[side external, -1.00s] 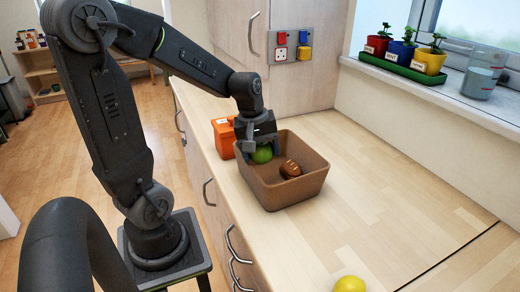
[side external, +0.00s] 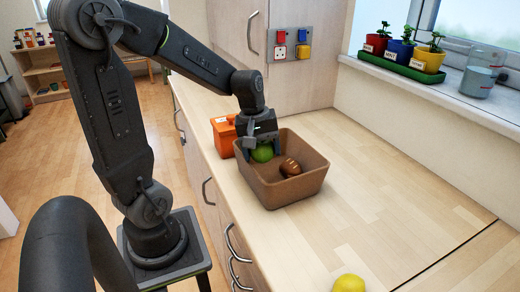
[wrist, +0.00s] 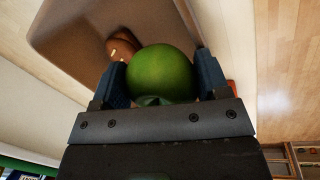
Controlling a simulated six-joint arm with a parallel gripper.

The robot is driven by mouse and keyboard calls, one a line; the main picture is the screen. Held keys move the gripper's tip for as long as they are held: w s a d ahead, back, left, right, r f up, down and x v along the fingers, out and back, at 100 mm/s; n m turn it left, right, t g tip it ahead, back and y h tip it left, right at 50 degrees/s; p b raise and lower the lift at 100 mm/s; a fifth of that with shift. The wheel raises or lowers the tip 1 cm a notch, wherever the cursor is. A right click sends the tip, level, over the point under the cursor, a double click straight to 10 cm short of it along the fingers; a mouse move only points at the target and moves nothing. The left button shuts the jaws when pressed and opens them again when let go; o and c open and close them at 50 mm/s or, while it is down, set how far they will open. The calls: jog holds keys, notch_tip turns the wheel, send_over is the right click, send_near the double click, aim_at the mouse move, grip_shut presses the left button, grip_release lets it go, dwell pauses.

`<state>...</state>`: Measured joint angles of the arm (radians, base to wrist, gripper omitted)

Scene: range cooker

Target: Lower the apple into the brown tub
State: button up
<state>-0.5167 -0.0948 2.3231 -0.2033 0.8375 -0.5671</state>
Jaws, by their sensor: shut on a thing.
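The green apple (side external: 262,153) is between the fingers of my gripper (side external: 262,145), inside the brown tub (side external: 285,195) near its far left wall. In the wrist view the apple (wrist: 160,73) sits between the two blue-grey finger pads of my gripper (wrist: 160,85), which is shut on it. The tub (wrist: 75,40) shows beneath it there. Whether the apple touches the tub's floor is hard to tell. A brown bread roll (side external: 290,167) lies in the tub, to the right of the apple.
An orange box (side external: 223,137) stands just left of the tub. A yellow lemon (side external: 349,284) lies on the worktop at the front. The worktop (side external: 385,185) right of the tub is clear. Potted plants (side external: 405,50) stand on the windowsill at the back right.

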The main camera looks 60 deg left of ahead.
jog(key=f, duration=0.3)
jog(key=shift+s+d+f, duration=0.15)
jog(key=shift+s+f, duration=0.2)
jog(key=shift+s, duration=0.05)
jog(key=o, duration=1.1)
jog(key=shift+c, duration=0.2)
notch_tip(320, 180, up, 18)
jog(key=a, duration=0.1)
jog(key=s+d+f+m+t, duration=0.2)
jog(key=s+d+f+m, duration=0.1)
jog(key=d+m, duration=0.3)
jog(key=s+d+f+m+t+y, duration=0.1)
jog(key=s+d+f+m, duration=0.1)
jog(key=s+d+m, duration=0.2)
jog(key=d+m, duration=0.3)
jog(key=m, duration=0.1)
jog(key=shift+s+d+f+t, duration=0.15)
jog(key=shift+d+f+t, duration=0.1)
jog(key=shift+f+t, duration=0.15)
